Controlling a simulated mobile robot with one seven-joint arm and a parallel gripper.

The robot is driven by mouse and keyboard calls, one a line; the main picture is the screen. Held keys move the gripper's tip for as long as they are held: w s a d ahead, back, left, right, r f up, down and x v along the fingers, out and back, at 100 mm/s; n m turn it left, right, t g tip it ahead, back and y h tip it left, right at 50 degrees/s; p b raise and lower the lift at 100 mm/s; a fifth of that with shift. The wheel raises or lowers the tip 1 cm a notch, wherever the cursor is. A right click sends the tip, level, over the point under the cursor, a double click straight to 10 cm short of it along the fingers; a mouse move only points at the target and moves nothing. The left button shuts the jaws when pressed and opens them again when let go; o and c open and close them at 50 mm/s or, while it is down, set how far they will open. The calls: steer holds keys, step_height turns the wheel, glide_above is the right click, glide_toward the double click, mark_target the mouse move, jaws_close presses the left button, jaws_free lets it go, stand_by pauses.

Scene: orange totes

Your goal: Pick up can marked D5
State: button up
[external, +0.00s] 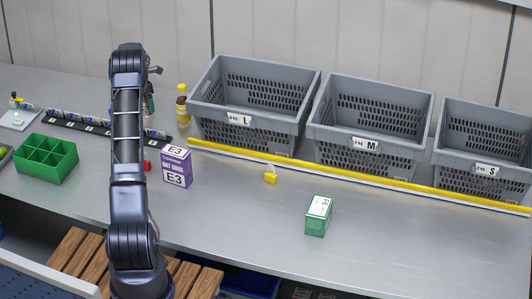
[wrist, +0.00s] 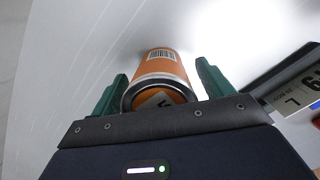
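In the wrist view an orange can (wrist: 165,68) with a barcode on its side stands between the two green fingers of my gripper (wrist: 161,72). Its near end has a silver rim and a dark mark on a pale patch, partly cut off by the gripper body; I cannot read it as D5. The fingers are spread, with a narrow gap on each side of the can. In the external view my arm hides the can and most of my gripper.
A dark rail with number labels (wrist: 300,85) lies right of the can. The front right counter is mostly clear around a green box (external: 316,222).

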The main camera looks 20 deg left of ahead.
steer(key=c, duration=1.2)
steer(key=shift+c, duration=0.2)
steer(key=shift+r, duration=0.2)
